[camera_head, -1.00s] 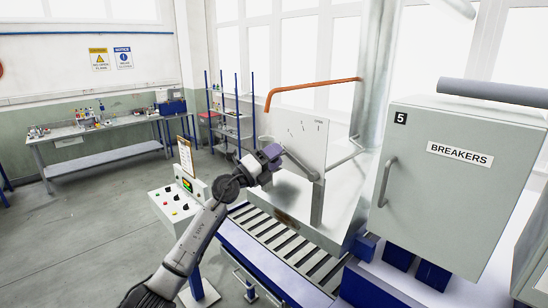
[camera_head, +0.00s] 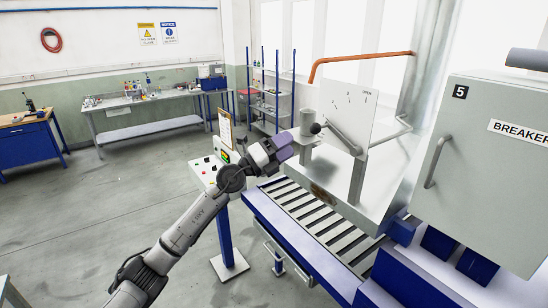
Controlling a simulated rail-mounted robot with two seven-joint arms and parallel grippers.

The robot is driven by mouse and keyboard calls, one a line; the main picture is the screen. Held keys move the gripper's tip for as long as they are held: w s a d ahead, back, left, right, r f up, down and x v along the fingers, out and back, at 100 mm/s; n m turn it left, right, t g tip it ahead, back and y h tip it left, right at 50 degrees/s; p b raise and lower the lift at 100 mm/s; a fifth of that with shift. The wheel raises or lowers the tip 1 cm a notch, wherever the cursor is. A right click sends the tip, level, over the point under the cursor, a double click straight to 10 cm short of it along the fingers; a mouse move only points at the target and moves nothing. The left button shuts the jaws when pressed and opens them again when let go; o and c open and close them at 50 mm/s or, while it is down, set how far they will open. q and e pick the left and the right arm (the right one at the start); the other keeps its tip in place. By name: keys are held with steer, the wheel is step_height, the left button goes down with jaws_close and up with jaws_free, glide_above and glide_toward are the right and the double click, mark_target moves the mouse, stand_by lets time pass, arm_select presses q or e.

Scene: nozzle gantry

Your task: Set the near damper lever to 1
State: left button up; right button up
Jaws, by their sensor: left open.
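The damper lever (camera_head: 343,137) is a grey bar on a pale upright plate (camera_head: 362,104) with short scale marks. It slants up and left from its pivot at the plate's lower part to a dark round knob (camera_head: 315,128). The number marks are too small to read. My left gripper (camera_head: 284,147) is open, with purple-grey fingers, just left of and below the knob in the picture. I see no contact with the lever, and nothing is between the fingers. My right gripper is not in view.
A control box (camera_head: 207,171) stands left of my gripper. A slatted conveyor (camera_head: 320,222) runs below. The breaker cabinet (camera_head: 490,160) is at right, and an orange pipe (camera_head: 360,54) is above. The floor at left is open.

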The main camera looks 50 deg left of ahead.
arm_select(q)
steer(key=v, duration=0.3)
steer(key=shift+s+f+b, duration=0.1)
steer(key=shift+s+b, duration=0.25)
steer(key=shift+b, duration=0.05)
stand_by(0.5)
